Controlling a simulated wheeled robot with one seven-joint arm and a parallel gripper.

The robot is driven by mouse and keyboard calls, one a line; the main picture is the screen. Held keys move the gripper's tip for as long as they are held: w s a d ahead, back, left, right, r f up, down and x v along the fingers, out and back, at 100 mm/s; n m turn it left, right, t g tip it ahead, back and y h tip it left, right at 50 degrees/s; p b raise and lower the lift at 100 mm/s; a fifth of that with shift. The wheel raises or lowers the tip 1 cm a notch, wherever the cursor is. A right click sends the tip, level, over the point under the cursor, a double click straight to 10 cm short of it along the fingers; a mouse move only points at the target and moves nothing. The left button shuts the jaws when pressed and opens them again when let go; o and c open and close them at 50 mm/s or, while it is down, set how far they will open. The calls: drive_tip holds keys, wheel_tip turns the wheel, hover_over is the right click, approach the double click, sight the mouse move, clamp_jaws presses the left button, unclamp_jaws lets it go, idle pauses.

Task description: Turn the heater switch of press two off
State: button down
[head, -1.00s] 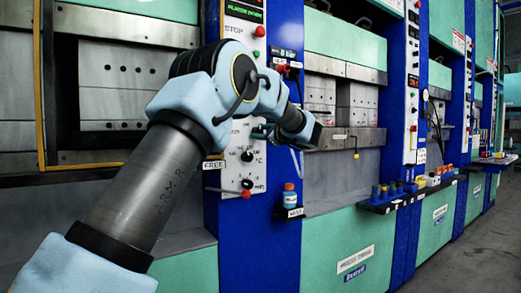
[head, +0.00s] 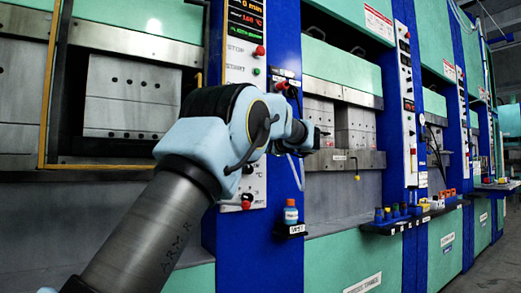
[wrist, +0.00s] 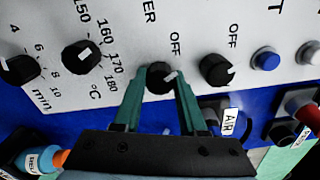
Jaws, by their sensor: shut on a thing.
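In the wrist view my gripper (wrist: 161,100) has its two teal fingers closed on the sides of a black rotary knob (wrist: 158,78). A label ending in "ER" and the word OFF stand above this knob. Its white pointer mark tilts to the upper right and does not aim straight at OFF.
A similar black knob (wrist: 216,70) with its own OFF label sits close to the right finger. A blue button (wrist: 265,60) is farther right. A °C dial (wrist: 82,57) lies left. A bottle (head: 291,213) stands on a small shelf below the panel.

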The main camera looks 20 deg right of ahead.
idle(0.3)
drive_tip(key=shift+c, duration=2.3)
unclamp_jaws()
drive_tip(key=shift+s, duration=0.1)
drive_tip(key=s+d+b, duration=0.1)
drive_tip(key=s+d, duration=0.1)
drive_tip(key=s, duration=0.8)
drive_tip(key=shift+s, duration=0.2)
